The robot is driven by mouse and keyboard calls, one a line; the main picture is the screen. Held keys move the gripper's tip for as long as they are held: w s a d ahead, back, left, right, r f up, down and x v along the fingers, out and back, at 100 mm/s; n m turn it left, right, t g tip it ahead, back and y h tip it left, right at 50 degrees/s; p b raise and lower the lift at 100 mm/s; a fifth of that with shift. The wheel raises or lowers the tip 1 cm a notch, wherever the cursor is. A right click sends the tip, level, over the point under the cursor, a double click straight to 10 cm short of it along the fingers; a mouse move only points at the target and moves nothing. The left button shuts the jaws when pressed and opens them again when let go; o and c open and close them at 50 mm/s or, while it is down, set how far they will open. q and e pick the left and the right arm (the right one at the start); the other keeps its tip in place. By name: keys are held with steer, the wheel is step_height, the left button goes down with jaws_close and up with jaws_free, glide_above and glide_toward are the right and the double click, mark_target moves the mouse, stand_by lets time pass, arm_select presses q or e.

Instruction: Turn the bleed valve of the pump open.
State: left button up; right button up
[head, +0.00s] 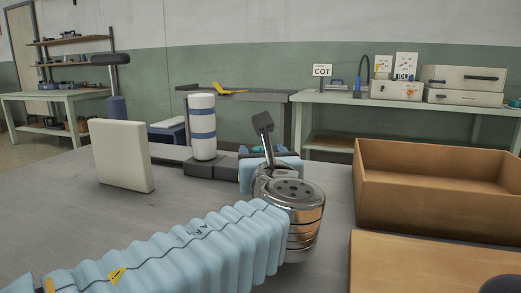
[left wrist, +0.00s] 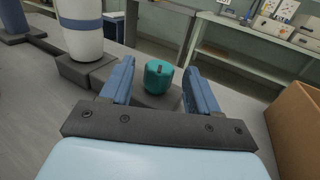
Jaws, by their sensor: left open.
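The pump is a white cylinder with blue bands (head: 203,128), upright on a dark grey base (head: 203,168); its lower part also shows in the left wrist view (left wrist: 82,30). The bleed valve looks to be the teal knob (left wrist: 163,78) on a low dark block to the right of the cylinder. My left gripper (left wrist: 160,72) is open, with its two blue fingers on either side of the knob and a visible gap on each side. In the head view my left gripper (head: 262,152) hides most of the knob. My right gripper is not in view.
An open cardboard box (head: 430,205) stands to the right of my left wrist, with another brown surface (head: 420,265) in front. A cream panel (head: 124,156) stands upright at left. The grey tabletop (head: 120,220) is clear between. A bench with cases (head: 462,86) is behind.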

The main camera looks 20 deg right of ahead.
mark_target(261, 148)
arm_select(q)
steer(key=shift+w+d, duration=0.2)
steer(key=shift+w, duration=1.4)
steer(key=shift+c, duration=0.4)
steer(key=c, duration=0.9)
steer(key=shift+m+g+h+b, duration=0.65)
steer(key=shift+m+h, duration=0.95)
steer(key=shift+h, duration=1.1)
steer(key=shift+m+g+h+b, duration=0.3)
steer(key=shift+m+g+h, duration=0.85)
steer(key=shift+m+h, duration=0.45)
steer(key=shift+m+g+h, duration=1.1)
steer(key=shift+g+h, duration=0.2)
steer(key=shift+h, duration=0.2)
steer(key=shift+s+m+g+h+p, duration=0.1)
steer(key=shift+m+g+h+p, duration=0.45)
steer(key=shift+m+g+h, duration=0.55)
steer(key=shift+m+g+h+p, duration=0.45)
steer(key=shift+m+g, duration=0.35)
steer(key=shift+g, duration=0.7)
